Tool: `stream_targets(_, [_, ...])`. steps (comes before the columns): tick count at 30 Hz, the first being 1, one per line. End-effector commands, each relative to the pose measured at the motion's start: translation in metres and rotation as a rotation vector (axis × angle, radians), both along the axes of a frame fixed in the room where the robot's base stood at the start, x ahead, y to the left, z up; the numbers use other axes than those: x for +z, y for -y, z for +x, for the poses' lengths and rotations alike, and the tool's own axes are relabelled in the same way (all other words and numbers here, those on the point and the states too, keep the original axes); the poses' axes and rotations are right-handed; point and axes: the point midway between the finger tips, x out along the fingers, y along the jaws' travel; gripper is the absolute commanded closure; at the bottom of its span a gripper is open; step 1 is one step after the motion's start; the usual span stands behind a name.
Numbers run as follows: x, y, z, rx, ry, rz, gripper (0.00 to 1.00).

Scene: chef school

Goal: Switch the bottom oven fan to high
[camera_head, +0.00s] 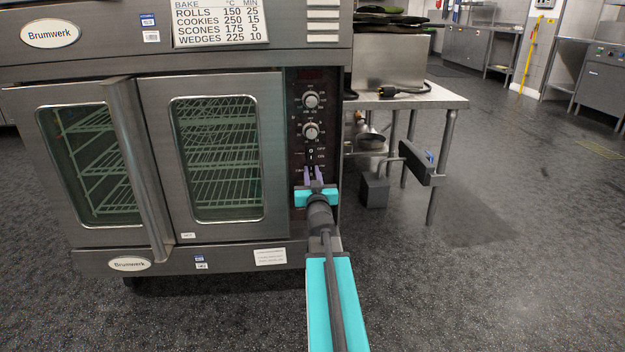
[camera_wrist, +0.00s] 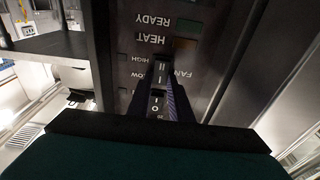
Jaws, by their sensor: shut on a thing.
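The bottom oven (camera_head: 151,160) has two glass doors and a dark control strip (camera_head: 298,140) along its right side. My gripper (camera_head: 313,172) is at the lower part of this strip, below the two round knobs. In the wrist view the panel appears upside down, with FAN, HIGH and LOW labels. There my gripper's purple fingers (camera_wrist: 163,88) straddle the column marked II, I and O. They are shut on the fan switch (camera_wrist: 158,94), a small dark piece mostly hidden between them. I cannot tell which mark the switch stands at.
The upper round knob (camera_head: 311,99) and lower round knob (camera_head: 311,131) sit above my gripper. The long door handle (camera_head: 139,168) juts out to the left. A metal table (camera_head: 440,99) stands to the right. The floor in front is clear.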

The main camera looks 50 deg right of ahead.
Motion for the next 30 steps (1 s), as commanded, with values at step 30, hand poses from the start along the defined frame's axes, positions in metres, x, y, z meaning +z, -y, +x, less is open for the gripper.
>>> stream_targets(30, [-0.0036, -0.0003, -0.0008, -0.003, 0.112, -0.094, 0.62])
